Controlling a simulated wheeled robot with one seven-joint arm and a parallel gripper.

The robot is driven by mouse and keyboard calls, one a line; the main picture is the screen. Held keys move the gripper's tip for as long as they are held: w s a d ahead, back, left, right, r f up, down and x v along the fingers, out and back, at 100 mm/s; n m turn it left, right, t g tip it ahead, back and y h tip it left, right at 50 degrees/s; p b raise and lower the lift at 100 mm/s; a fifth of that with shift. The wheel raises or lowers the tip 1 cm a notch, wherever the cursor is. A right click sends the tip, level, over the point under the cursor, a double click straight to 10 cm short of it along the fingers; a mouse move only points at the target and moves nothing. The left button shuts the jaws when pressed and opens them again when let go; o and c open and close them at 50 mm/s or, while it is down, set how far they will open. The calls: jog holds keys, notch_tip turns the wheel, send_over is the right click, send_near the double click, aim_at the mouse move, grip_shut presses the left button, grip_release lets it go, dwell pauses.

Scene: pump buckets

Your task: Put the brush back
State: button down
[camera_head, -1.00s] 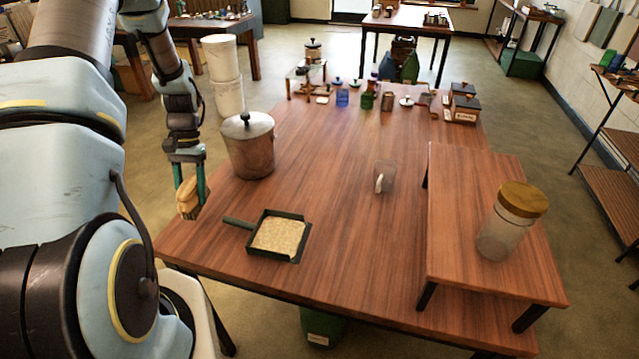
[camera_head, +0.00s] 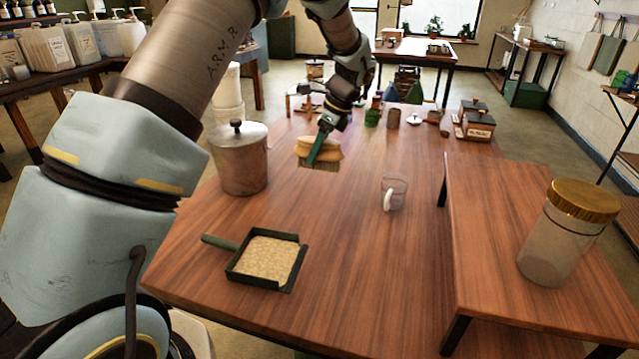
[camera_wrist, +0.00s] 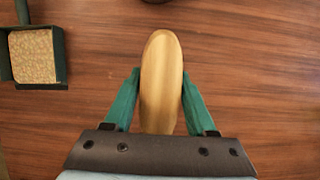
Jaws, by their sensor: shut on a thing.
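A brush (camera_head: 318,153) with a pale wooden body and bristles pointing down is held above the table, to the right of the metal pot. My gripper (camera_head: 322,140) is shut on it, with green fingers on either side. In the wrist view the brush's smooth wooden back (camera_wrist: 162,80) sits between the two green fingers (camera_wrist: 160,100). The bristles are hidden there. A dark green dustpan (camera_head: 234,272) full of tan grains lies on the table at the front left; it also shows at the upper left of the wrist view (camera_wrist: 58,42).
A lidded metal pot (camera_head: 240,165) stands at the table's left. A clear cup (camera_head: 397,192) stands mid-table. A gold-lidded jar (camera_head: 550,250) is on the raised shelf (camera_head: 490,220) at right. Several small items crowd the far end. The front middle is clear.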

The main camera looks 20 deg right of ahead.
aim_at(333, 142)
notch_tip(333, 142, down, 8)
jog(key=shift+f+p, duration=0.1)
jog(key=shift+p, duration=0.6)
jog(key=shift+c, duration=1.1)
grip_release()
jog(key=b+v, duration=0.2)
jog(key=v, duration=1)
jog(key=shift+a+b, duration=0.15)
jog(key=shift+b, duration=0.2)
